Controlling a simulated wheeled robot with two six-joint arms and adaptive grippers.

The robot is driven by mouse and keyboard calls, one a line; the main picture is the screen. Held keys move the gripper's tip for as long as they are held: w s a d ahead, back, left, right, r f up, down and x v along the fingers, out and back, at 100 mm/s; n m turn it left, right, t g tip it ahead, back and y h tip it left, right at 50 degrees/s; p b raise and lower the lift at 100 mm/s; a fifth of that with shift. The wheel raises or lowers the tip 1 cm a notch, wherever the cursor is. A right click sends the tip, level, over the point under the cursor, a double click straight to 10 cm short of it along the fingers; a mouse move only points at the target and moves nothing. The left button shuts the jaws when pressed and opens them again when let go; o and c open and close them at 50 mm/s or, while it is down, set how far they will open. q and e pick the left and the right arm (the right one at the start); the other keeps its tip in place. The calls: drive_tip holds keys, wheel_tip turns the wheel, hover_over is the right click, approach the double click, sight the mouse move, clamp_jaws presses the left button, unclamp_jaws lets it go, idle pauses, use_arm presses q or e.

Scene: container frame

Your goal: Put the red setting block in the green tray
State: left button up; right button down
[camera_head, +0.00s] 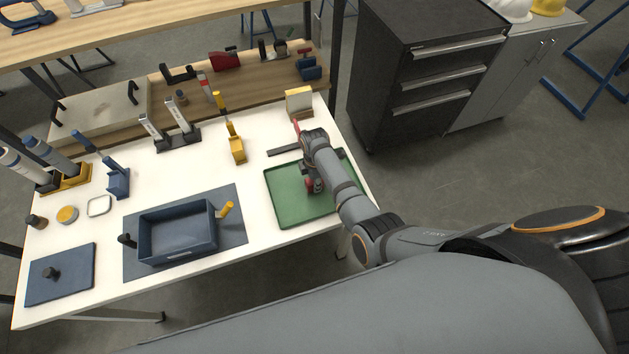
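The green tray (290,208) lies at the right end of the white table. My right arm reaches over it from the right, and my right gripper (313,184) points down inside the tray area. A small red piece, likely the red setting block (309,183), shows at the fingertips, low over or on the tray floor. The gripper and arm partly hide it. I cannot tell whether the fingers grip it or whether it touches the tray. My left gripper is not in view.
A blue bin (178,232) stands on a dark mat left of the tray. A yellow-and-cream block (299,102) and a dark flat bar (284,150) lie behind the tray. Yellow-based (237,150) and grey clamps (178,140) stand further left. White table is bare between them.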

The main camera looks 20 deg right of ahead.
drive_tip(key=c, duration=1)
unclamp_jaws()
drive_tip(key=shift+w+f, duration=0.1)
drive_tip(key=shift+a, duration=0.1)
drive_tip(key=shift+r, duration=0.2)
wheel_tip(320, 180, up, 7)
drive_tip(key=p, duration=0.7)
drive_tip(key=shift+w, duration=0.1)
drive_tip(key=shift+r+b, duration=0.35)
drive_tip(key=shift+b, duration=0.05)
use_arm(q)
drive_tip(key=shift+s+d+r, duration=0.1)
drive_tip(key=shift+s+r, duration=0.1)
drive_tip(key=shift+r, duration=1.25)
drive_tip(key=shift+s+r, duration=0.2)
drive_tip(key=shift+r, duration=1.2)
use_arm(e)
drive_tip(key=shift+r, duration=2.2)
